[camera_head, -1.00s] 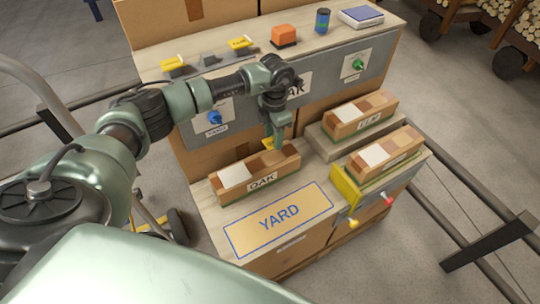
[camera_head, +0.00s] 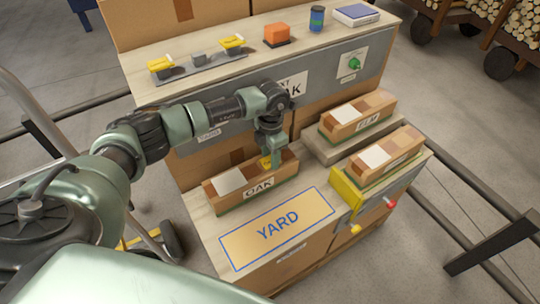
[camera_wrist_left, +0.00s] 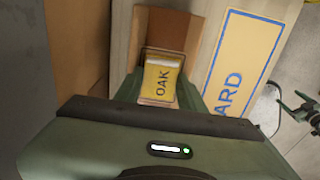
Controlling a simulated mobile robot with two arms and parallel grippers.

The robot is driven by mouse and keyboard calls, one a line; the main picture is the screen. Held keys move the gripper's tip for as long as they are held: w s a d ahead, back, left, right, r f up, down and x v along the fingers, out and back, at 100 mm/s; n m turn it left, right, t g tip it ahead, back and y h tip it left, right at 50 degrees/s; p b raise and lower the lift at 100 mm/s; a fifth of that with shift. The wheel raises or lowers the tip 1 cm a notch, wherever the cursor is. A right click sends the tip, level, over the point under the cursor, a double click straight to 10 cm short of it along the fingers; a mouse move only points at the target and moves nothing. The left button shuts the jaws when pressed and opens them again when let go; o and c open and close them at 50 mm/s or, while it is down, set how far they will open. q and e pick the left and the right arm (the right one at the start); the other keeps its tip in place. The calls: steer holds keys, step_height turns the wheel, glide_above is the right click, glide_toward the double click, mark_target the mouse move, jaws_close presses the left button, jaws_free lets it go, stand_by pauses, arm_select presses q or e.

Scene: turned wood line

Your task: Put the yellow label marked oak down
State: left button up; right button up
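The yellow label marked OAK (camera_wrist_left: 161,80) is between the fingers of my left gripper (camera_wrist_left: 160,92), which looks shut on it. In the head view the left gripper (camera_head: 270,158) points down at the right end of the OAK box (camera_head: 257,187), and a bit of the yellow label (camera_head: 265,163) shows at its tips. The label is over or on the box's top; whether it touches is hidden. The green gripper at the right edge of the left wrist view (camera_wrist_left: 300,107) appears to be my right one; its opening is unclear.
The flat YARD panel (camera_head: 278,228) lies in front of the OAK box. The ELM box (camera_head: 357,118) and another box (camera_head: 385,155) stand to the right. A rack (camera_head: 203,68) behind bears two yellow-topped pieces, near an orange block (camera_head: 277,34) and a blue can (camera_head: 317,18).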

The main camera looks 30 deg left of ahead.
arm_select(q)
steer(key=o, duration=0.4)
steer(key=shift+a, duration=0.1)
steer(key=shift+r+p, duration=0.5)
steer(key=shift+r, duration=0.05)
step_height(320, 180, up, 11)
steer(key=p, duration=0.7)
steer(key=shift+r+p, duration=0.15)
steer(key=shift+p, duration=0.15)
